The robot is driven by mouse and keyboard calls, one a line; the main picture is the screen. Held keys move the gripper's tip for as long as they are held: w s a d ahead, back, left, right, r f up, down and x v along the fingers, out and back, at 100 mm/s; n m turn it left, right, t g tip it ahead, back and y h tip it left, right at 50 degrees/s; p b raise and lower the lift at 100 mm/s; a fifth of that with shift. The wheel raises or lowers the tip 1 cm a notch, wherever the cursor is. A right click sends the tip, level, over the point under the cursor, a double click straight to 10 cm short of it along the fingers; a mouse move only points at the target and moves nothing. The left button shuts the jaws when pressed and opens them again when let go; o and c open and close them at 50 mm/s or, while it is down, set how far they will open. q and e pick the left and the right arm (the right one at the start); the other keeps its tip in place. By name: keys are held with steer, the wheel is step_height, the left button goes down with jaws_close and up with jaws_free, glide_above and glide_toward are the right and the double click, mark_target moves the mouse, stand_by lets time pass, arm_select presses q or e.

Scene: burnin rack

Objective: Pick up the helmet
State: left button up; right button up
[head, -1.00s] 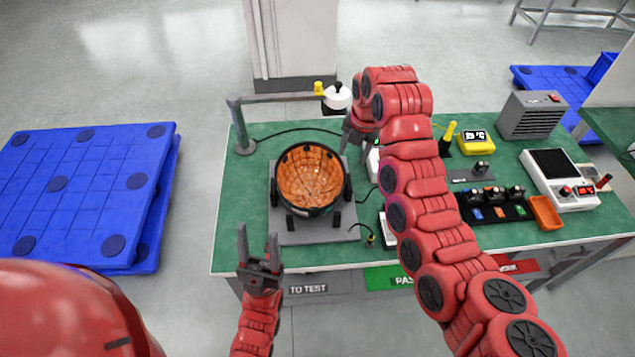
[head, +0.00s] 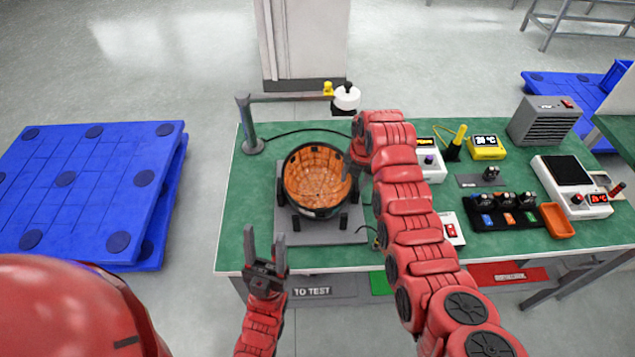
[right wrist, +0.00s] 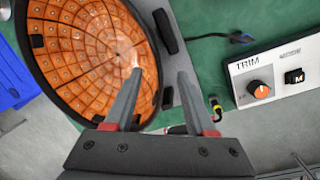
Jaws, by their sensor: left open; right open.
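The helmet (head: 318,178) appears as an upturned bowl with an orange, gridded inside and a black rim. It rests on black supports over a grey plate (head: 295,233) on the green table. The right wrist view shows part of its inside (right wrist: 80,45). My right gripper (right wrist: 160,75) is open at the helmet's right rim: one finger overlaps the orange inside, the other appears outside the rim. I cannot tell whether they touch it. In the head view its fingers are partly hidden by my arm. My left gripper (head: 265,237) is open and empty near the table's front edge.
A stand (head: 250,125) with a horizontal bar and white lamp-like head (head: 347,97) is behind the helmet. A white TRIM box (right wrist: 275,75), a black tray (head: 500,220) and an orange bin (head: 557,220) lie to the right. Blue pallets (head: 85,190) are left of the table.

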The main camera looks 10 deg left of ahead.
mark_target(350, 186)
steer(key=shift+s+a+f+p, duration=0.1)
steer(key=shift+f+p, duration=0.15)
steer(key=shift+p, duration=0.1)
steer(key=f, duration=0.1)
steer(key=f+p, duration=0.1)
steer(key=f, duration=0.1)
steer(key=shift+s+a+f, duration=0.1)
steer(key=shift+a+f, duration=0.1)
steer(key=shift+a, duration=0.15)
steer(key=shift+w+f+p, duration=0.2)
steer(key=shift+f+p, duration=0.15)
steer(key=shift+f, duration=0.3)
steer(key=c, duration=0.9)
steer(key=shift+s, duration=0.1)
